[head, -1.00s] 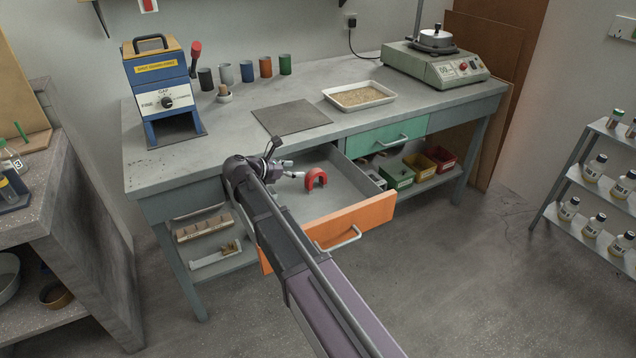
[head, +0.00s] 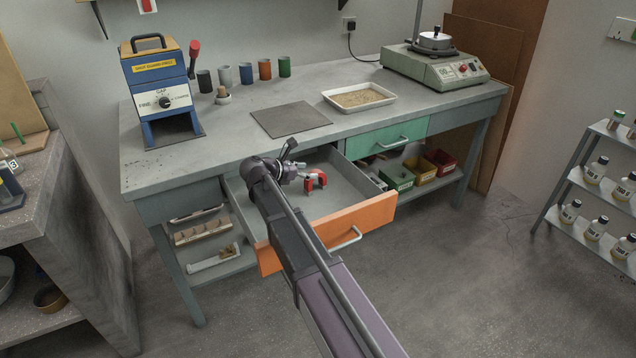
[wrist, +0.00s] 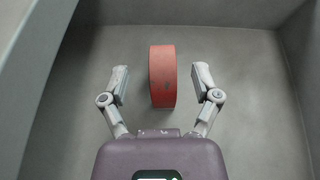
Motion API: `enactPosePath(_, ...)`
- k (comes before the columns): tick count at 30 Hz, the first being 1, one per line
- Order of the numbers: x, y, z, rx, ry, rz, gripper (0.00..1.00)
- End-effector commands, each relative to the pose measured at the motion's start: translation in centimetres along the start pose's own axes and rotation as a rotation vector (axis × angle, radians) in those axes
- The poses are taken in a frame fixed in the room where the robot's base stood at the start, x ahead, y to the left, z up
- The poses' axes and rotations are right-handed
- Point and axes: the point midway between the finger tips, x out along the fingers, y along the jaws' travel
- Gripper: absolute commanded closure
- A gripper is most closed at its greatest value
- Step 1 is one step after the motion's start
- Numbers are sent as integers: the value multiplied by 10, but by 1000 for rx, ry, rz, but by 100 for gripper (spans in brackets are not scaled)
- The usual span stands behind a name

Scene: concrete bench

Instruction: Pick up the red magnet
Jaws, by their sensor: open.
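The red magnet (head: 318,178) is a horseshoe shape inside the open orange-fronted drawer (head: 345,220). In the wrist view the magnet (wrist: 162,77) appears as a red upright band near the middle, seen along its curved outer side. In the wrist view my gripper (wrist: 161,83) is open, with one fingertip left and one right of the magnet's near part. Gaps show on both sides, and neither finger appears to touch it.
The bench top (head: 225,145) overhangs behind, with a dark plate (head: 290,117) and a white tray (head: 360,98). A closed green drawer (head: 385,138) is to the right.

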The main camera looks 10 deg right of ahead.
Motion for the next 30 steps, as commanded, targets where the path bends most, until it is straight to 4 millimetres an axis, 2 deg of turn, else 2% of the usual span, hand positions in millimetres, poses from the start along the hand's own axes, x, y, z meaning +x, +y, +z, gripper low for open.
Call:
enactPosePath(4,19,1,-4,1,0,0,20)
enactPosePath(9,31,1,-3,0,0,1,20)
enactPosePath(27,32,1,-2,-1,0,2,20)
enactPosePath(30,32,1,-2,-1,0,2,50)
